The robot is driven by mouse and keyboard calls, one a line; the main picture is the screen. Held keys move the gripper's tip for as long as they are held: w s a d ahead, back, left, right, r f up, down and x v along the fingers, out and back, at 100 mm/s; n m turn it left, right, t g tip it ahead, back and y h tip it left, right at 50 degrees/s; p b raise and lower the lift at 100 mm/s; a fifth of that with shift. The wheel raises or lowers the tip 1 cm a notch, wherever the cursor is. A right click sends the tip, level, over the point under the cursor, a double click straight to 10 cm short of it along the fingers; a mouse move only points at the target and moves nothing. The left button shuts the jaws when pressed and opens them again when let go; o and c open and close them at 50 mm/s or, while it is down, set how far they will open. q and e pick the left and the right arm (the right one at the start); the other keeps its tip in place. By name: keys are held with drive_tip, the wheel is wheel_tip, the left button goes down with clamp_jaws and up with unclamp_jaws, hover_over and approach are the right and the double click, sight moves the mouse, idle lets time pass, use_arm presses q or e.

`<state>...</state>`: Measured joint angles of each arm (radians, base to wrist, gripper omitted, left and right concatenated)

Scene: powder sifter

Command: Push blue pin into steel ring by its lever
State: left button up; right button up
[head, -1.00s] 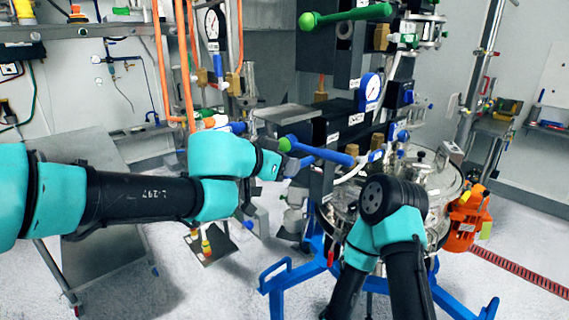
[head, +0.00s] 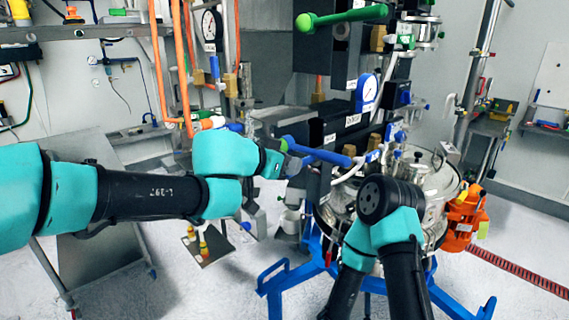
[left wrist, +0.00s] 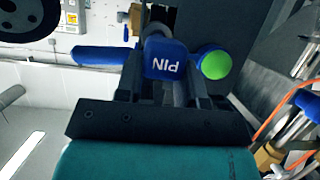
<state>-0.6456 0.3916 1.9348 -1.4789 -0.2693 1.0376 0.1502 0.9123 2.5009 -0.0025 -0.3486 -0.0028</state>
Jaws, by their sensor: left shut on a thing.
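The blue pin (left wrist: 165,60), lettered PIN, is between the fingers of my left gripper (left wrist: 166,80) in the left wrist view. My left gripper is shut on it. A blue lever (left wrist: 98,55) runs out to the left, and a green ball end (left wrist: 214,64) sits on the right. In the head view the blue lever (head: 322,156) sticks out beside my left gripper (head: 284,164), with the green end (head: 286,143) close above the fingers. A grey round piece, perhaps the steel ring (left wrist: 158,30), shows partly behind the pin. How deep the pin sits cannot be told. My right gripper is not visible.
A steel vessel (head: 440,185) on a blue frame (head: 285,280) stands behind my right arm. A grey cart (head: 90,190) stands at left.

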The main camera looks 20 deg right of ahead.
sight(306, 159)
use_arm(q)
drive_tip(key=shift+w+d, duration=0.3)
drive_tip(key=shift+d, duration=0.3)
drive_tip(key=shift+w+d, duration=0.3)
drive_tip(key=shift+d, duration=0.35)
drive_tip(key=shift+w+d, duration=0.3)
drive_tip(key=shift+d, duration=0.3)
drive_tip(key=o, duration=1.1)
drive_tip(key=shift+c, duration=0.2)
drive_tip(key=shift+s+a, duration=0.1)
drive_tip(key=v, duration=1.7)
drive_tip(key=shift+a, duration=0.25)
